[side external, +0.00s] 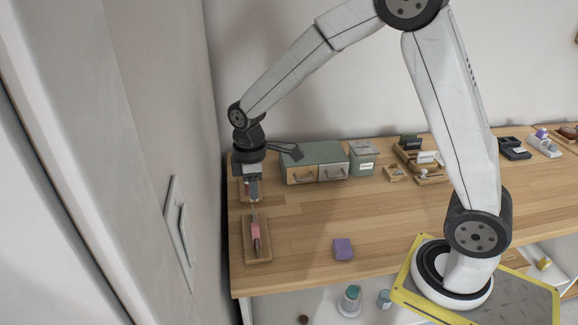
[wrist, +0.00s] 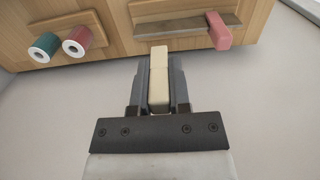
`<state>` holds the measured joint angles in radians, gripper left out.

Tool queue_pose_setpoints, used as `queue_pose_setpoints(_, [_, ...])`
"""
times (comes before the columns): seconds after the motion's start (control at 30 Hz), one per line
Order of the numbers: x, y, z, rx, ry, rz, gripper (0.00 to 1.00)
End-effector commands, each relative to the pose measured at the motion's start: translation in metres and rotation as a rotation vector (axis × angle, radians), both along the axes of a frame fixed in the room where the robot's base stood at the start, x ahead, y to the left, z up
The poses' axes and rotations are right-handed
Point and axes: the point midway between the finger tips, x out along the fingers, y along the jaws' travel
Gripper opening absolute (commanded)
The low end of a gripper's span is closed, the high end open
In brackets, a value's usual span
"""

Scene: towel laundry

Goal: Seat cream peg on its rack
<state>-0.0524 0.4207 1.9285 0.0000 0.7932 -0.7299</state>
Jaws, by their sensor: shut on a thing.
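My gripper (wrist: 160,68) is shut on the cream peg (wrist: 159,80), which stands out past the fingertips in the wrist view. The rack is a wooden board with a grey metal strip (wrist: 175,27); a pink peg (wrist: 218,30) sits at its right end in that view. The cream peg's tip appears just below the strip in the picture; I cannot tell whether they touch. In the side view my gripper (side external: 253,190) points down near the left end of the table, above and behind the rack board (side external: 248,253). The cream peg is not clear there.
A board holding a green spool (wrist: 43,46) and a red spool (wrist: 76,41) is left of the rack in the wrist view. A purple block (side external: 343,249) lies on the table. A drawer box (side external: 314,153) and green bin (side external: 362,160) stand behind.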

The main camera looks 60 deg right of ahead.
Motion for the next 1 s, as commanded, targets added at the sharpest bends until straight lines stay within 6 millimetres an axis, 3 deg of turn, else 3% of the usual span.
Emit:
queue_pose_setpoints(0.47, [0.004,0.003,-0.005,0.000,0.000,0.004,0.00])
queue_pose_setpoints(1.0, [0.004,0.003,-0.032,0.000,0.000,0.004,0.00])
